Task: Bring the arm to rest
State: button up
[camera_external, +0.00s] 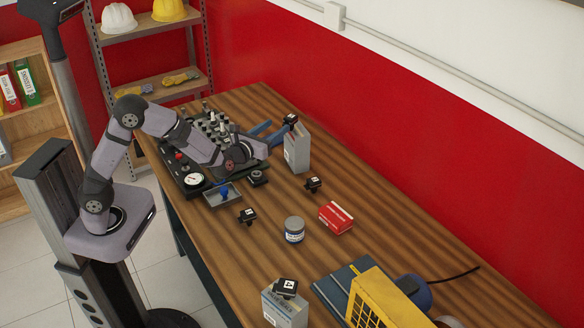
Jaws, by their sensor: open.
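My arm reaches out over the wooden table (385,225) from its stand at the left. My gripper (277,128) is at the arm's far end, with two blue fingers spread apart. Nothing shows between them. The fingers point toward a grey box (297,152) that stands upright with a small black tagged block (290,119) on top. One fingertip lies close to this block in the picture; I cannot tell whether they touch.
Under the arm is a dark engine trainer board (193,181) with knobs, a gauge and a small grey tray. Black blocks (247,216), a grey can (294,230) and a red box (336,217) stand mid-table. A yellow machine (383,300) and another box (283,308) are in front.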

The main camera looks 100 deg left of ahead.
jog(key=s+d+f+n+g+h+p, duration=0.1)
jog(key=s+d+f+n+h, duration=0.3)
jog(key=d, duration=0.5)
jog(key=s+d+f+n+g+h+p, duration=0.2)
jog(key=s+d+f+n+g+h, duration=0.1)
jog(key=s+d+n, duration=0.4)
jog(key=s+d+f+n+g+h+p, duration=0.1)
jog(key=s+d+f+n+g+h, duration=0.2)
jog(key=s+d, duration=0.4)
jog(key=shift+d+f+n+h, duration=0.25)
jog(key=shift+d+f+n, duration=0.15)
jog(key=shift+d, duration=0.4)
jog(key=shift+d+f+n+h, duration=0.3)
jog(key=shift+d+n, duration=0.25)
jog(key=shift+d, duration=0.3)
jog(key=shift+d+f+n+h, duration=0.25)
jog(key=shift+d+f+n, duration=0.15)
jog(key=shift+d, duration=0.4)
jog(key=s+d+n+h+p, duration=0.1)
jog(key=d+n+h, duration=0.3)
jog(key=d, duration=0.9)
jog(key=shift+s+f+n+t+h, duration=0.2)
jog(key=shift+s+n+t+h, duration=0.15)
jog(key=shift+s+n, duration=0.35)
jog(key=shift+o, duration=0.4)
jog(key=shift+s, duration=0.1)
